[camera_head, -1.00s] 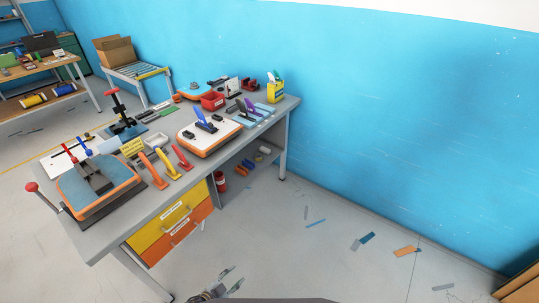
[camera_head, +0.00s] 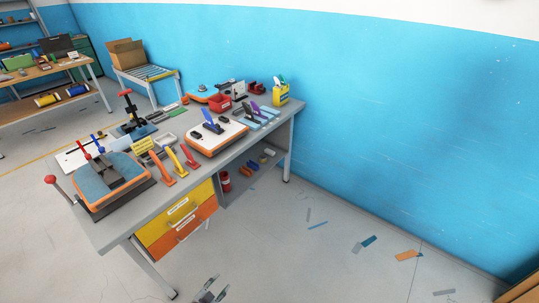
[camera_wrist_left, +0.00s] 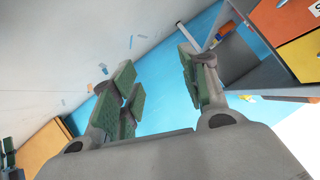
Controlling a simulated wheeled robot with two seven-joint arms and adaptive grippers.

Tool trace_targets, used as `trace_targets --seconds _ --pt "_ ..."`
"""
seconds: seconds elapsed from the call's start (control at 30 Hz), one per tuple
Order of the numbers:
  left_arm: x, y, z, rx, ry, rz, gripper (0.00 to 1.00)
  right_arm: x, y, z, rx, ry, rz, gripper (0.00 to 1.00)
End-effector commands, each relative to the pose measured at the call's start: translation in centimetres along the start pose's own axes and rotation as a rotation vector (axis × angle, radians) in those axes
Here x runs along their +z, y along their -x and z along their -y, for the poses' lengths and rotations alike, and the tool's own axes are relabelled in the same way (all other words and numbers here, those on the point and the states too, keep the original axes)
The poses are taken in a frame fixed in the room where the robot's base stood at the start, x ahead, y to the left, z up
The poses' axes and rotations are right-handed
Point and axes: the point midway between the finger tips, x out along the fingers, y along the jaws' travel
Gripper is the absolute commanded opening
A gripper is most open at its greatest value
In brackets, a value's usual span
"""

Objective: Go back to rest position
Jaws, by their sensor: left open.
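My left gripper (camera_head: 210,291) shows at the bottom edge of the head view, low in front of the workbench and over the bare floor. In the left wrist view my left gripper (camera_wrist_left: 160,92) has its green-padded fingers spread apart with nothing between them. The workbench (camera_head: 222,157) stands to the left of the head view, clear of the gripper.
The bench carries an orange-edged board with a clamp (camera_head: 110,180), a white board (camera_head: 215,137), several orange and yellow tools and a red bin (camera_head: 219,103). Yellow and orange drawers (camera_head: 179,210) face the floor. Scattered strips lie on the open floor (camera_head: 330,265).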

Motion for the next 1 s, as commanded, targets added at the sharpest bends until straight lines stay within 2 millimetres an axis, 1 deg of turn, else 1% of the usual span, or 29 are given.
trace_targets --seconds 0.27,0.67,0.8,0.93,1.0 --pt "0.6 0.4 0.2 -0.012 0.014 0.02 0.45 -0.5 0.2 -0.6 0.01 0.03 0.001 0.4" --pt "0.6 0.4 0.2 -0.012 0.013 0.021 0.45 -0.5 0.2 -0.6 0.01 0.03 0.001 0.4" --pt "0.7 0.4 0.3 -0.013 -0.011 0.024 0.45 -0.6 0.2 -0.6 0.01 0.027 -0.001 0.4" --pt "1.5 0.4 0.6 -0.026 -0.055 0.061 0.45 -1.0 0.2 -0.6 0.01 0.021 -0.02 0.4" --pt "2.4 0.5 0.8 -0.04 -0.056 0.098 0.45 -1.2 0.2 -0.6 0.01 0.015 -0.036 0.4"
